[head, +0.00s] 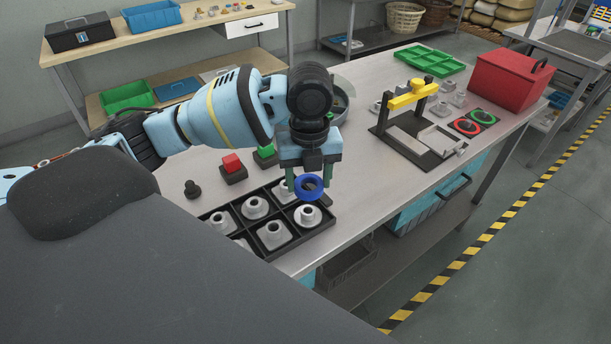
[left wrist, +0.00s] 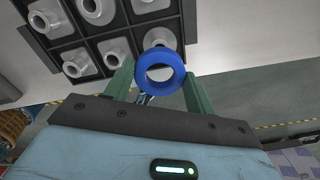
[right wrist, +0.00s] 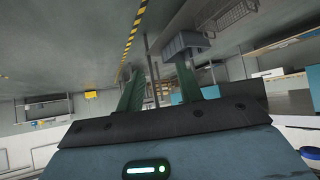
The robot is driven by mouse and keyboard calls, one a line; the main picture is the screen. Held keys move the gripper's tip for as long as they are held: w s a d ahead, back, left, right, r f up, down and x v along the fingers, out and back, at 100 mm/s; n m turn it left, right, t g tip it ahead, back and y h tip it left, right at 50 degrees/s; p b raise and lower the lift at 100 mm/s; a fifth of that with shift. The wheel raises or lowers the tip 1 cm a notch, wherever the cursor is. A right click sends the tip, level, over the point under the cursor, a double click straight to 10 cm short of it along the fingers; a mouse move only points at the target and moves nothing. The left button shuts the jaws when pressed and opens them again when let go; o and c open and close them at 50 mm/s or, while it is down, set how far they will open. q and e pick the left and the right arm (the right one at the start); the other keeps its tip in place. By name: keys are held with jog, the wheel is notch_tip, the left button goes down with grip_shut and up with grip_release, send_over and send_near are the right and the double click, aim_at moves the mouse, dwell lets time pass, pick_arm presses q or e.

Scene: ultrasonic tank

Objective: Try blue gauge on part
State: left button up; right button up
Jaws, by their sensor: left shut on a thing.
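The blue gauge (head: 309,187) is a ring held between the fingertips of my left gripper (head: 308,184). It is tilted and appears above the near right corner of a black compartment tray (head: 267,256). A grey flanged part (head: 307,216) sits in that corner compartment, just below the ring in the head view. In the left wrist view the ring (left wrist: 160,72) is between the green fingers, and a part (left wrist: 160,38) shows just beyond it. The ring looks apart from the part. My right gripper (right wrist: 158,90) is open and empty, away from the table.
Other grey parts fill the tray. A yellow-topped fixture (head: 412,94), red and green ring pads, a green tray (head: 430,61) and a red box (head: 508,82) are further right. Bare tabletop lies between.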

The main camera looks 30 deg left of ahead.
pick_arm(q)
jog(key=shift+a+r+m, duration=0.1)
jog(key=shift+r+m, duration=0.05)
jog(key=shift+m, duration=0.45)
pick_arm(e)
jog(key=shift+r, duration=0.1)
